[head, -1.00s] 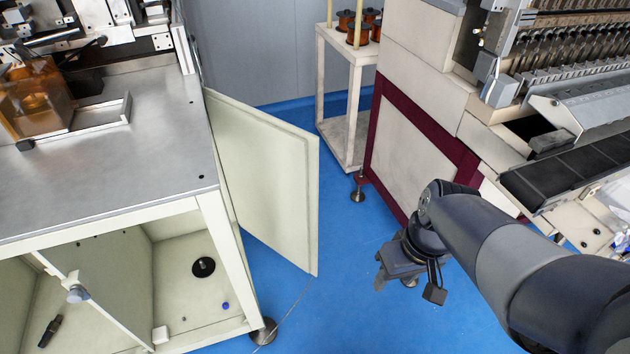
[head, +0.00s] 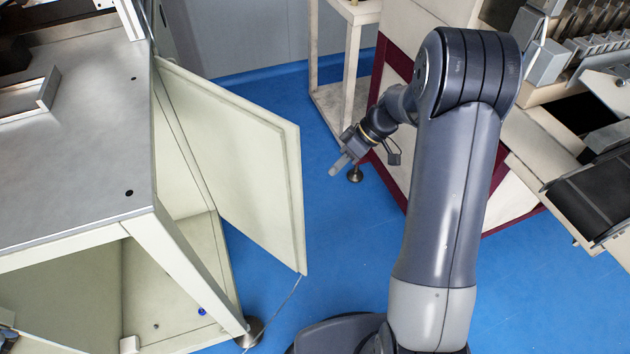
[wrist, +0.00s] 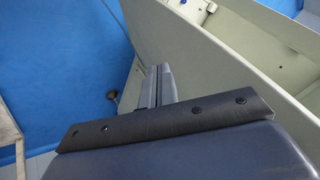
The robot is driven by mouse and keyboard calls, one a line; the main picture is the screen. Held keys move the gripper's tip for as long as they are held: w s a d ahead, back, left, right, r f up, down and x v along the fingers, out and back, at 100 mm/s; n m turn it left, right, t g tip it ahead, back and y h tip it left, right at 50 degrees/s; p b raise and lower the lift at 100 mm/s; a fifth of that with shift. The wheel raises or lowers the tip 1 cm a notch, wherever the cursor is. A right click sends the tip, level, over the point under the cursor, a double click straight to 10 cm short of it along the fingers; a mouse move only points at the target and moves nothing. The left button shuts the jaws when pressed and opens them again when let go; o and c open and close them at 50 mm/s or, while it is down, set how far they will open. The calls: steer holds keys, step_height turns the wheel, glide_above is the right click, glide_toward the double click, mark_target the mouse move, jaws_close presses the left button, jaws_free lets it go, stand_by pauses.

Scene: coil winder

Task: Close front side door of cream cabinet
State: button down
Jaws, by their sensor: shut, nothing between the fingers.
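The cream cabinet (head: 190,262) stands at the left with a grey metal top. Its side door (head: 245,160) is a flat cream panel that stands open, swung out to the right from the cabinet's side. My gripper (head: 338,166) is shut and empty, to the right of the door's free edge and apart from it in the head view. In the wrist view my gripper's fingers (wrist: 155,85) point toward the door (wrist: 190,50), whose panel fills the area beyond them. Whether the fingertips touch it cannot be told there.
A cream machine with dark red trim (head: 395,60) stands at the right, close behind my arm. A small cream rack (head: 330,100) stands at the back. Blue floor (head: 325,235) is clear between the door and my arm.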

steer(key=s+a+f, duration=0.4)
steer(key=a+f, duration=0.3)
steer(key=a, duration=0.1)
steer(key=shift+a+f+b, duration=0.15)
steer(key=shift+f+b, duration=0.1)
steer(key=shift+b, duration=0.1)
steer(key=shift+s+a, duration=0.1)
steer(key=shift+s, duration=0.1)
steer(key=s+a+m+t+b, duration=0.1)
steer(key=s+a+m+b, duration=0.1)
steer(key=s+a+b, duration=0.7)
steer(key=s+a, duration=0.4)
steer(key=a, duration=0.3)
steer(key=shift+a+m+t, duration=0.2)
steer(key=shift+m+t, duration=0.2)
steer(key=shift+d, duration=0.1)
